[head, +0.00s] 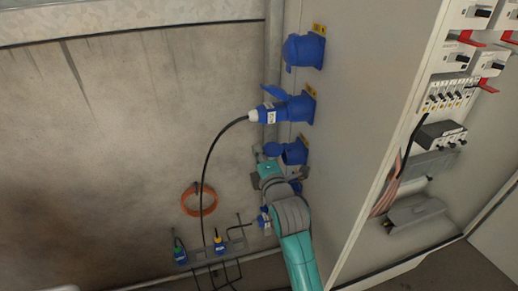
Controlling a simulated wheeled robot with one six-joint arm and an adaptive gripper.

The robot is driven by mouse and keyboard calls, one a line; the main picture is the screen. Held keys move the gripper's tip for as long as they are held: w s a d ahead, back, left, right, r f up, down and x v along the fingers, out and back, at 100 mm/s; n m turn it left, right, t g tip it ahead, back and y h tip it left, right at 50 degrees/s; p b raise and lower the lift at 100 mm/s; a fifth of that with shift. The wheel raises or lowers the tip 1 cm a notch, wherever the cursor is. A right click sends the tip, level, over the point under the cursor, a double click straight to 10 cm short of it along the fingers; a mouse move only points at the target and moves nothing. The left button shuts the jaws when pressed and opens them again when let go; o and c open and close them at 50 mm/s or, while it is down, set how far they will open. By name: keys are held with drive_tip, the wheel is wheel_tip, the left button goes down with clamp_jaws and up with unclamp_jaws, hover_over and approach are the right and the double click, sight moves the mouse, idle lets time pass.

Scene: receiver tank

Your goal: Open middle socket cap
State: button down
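Several blue sockets run down the side of a grey cabinet. The top socket (304,50) has its cap down. The socket below it (298,107) has its cap raised and holds a blue-and-white plug (267,115) on a black cable. The socket under that (294,152) sits right at my gripper (268,168), its blue cap (272,149) seemingly standing out from the body. I cannot tell whether my gripper touches it. Another blue socket (296,186) is mostly hidden behind my arm. My gripper's fingers are too small and overlapped to read as open or shut.
An orange cable coil (198,200) hangs on the stained wall. A low rack (228,248) holds plugs with cables. A vertical pipe (273,50) runs beside the cabinet (370,60). Switches and breakers (450,95) fill its front. The wall left of the sockets is mostly clear.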

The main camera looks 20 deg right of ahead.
drive_tip(key=shift+f+n, duration=0.55)
drive_tip(key=shift+n, duration=0.25)
drive_tip(key=c, duration=1.3)
unclamp_jaws()
drive_tip(key=s, duration=1.2)
